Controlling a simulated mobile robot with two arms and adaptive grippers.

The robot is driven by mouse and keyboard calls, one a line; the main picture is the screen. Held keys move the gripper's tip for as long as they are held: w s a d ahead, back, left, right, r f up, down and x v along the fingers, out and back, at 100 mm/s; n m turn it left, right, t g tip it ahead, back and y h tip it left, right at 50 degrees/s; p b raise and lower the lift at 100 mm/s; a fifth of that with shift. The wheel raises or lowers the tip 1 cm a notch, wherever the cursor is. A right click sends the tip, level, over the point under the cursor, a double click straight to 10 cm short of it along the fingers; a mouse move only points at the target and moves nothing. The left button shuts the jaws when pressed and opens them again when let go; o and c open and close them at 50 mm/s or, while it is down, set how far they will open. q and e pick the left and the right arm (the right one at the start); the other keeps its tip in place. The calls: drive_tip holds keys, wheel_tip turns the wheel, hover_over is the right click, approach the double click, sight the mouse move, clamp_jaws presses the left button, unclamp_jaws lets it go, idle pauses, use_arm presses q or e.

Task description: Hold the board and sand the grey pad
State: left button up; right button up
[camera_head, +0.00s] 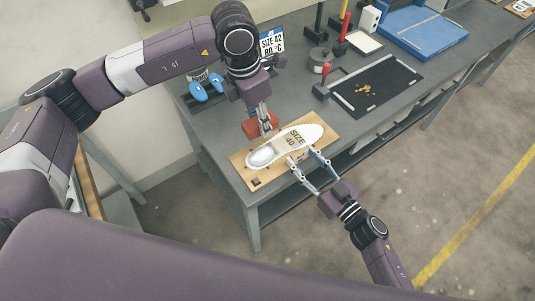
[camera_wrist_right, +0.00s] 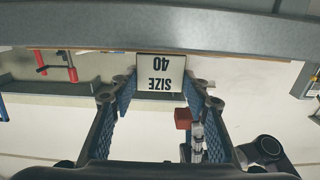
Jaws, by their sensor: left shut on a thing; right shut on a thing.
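The wooden board (camera_head: 241,163) lies at the bench's near corner and carries a white insole shape (camera_head: 314,132) marked SIZE 40. My left gripper (camera_head: 264,116) is shut on a red block (camera_head: 252,127) just behind the pad; block-to-pad contact cannot be told. My right gripper (camera_head: 304,161) comes from the front and is shut at the board's near edge, its fingertips partly hidden. In the right wrist view a SIZE 40 plate (camera_wrist_right: 161,72) shows upside down between its fingers; the red block (camera_wrist_right: 183,118) shows beyond.
On the grey bench (camera_head: 222,120), a SIZE 40 80 °C sign (camera_head: 271,43) and blue things (camera_head: 207,89) stand behind. A black mat (camera_head: 377,86) and blue tray (camera_head: 411,30) lie right. Upright red-handled tools (camera_head: 341,33) stand near them.

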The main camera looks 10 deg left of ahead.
use_arm(q)
drive_tip(key=shift+f, duration=0.1)
wheel_tip(320, 180, down, 8)
drive_tip(key=m, duration=0.4)
drive_tip(key=shift+m+g, duration=0.3)
drive_tip(key=shift+f, duration=0.9)
drive_tip(key=shift+w+f, duration=0.1)
drive_tip(key=shift+f, duration=0.25)
drive_tip(key=shift+a, duration=0.1)
drive_tip(key=shift+w+a, duration=0.3)
drive_tip(key=shift+w, duration=0.65)
drive_tip(key=shift+f, duration=0.35)
